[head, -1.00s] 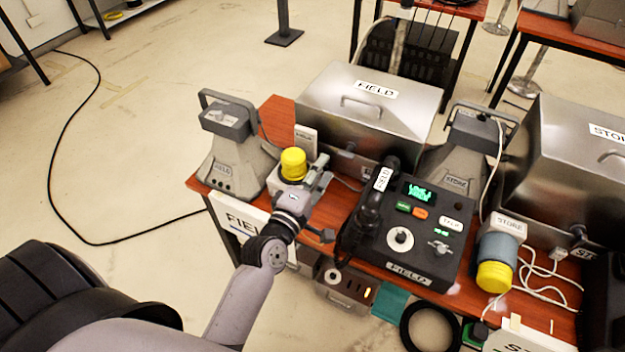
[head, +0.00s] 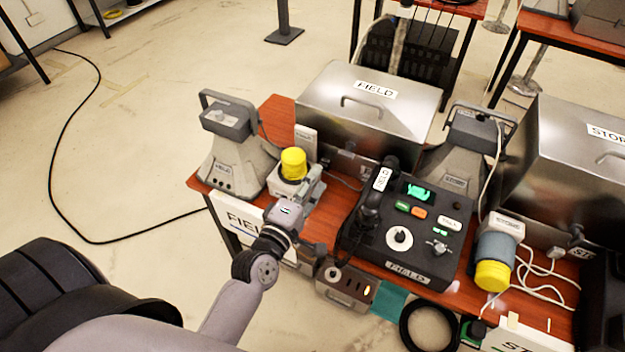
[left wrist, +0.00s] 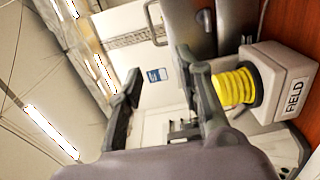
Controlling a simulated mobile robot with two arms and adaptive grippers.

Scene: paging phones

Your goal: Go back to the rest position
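My left gripper (head: 312,211) is in front of the near edge of the red-brown table, beside a grey box with a yellow ribbed cap (head: 293,163). Its two fingers are spread apart with nothing between them. In the left wrist view my left gripper (left wrist: 158,66) also shows open and empty. There the yellow cap (left wrist: 237,87) on its grey box labelled FIELD (left wrist: 285,75) is to the right of the fingers. I cannot tell whether a finger touches the box. My right gripper is not in view.
A black FIELD phone unit (head: 405,238) with a handset (head: 372,205) stands right of the gripper. A grey horn (head: 231,155) and a metal FIELD case (head: 370,105) are behind. A control box (head: 345,284) sits low in front.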

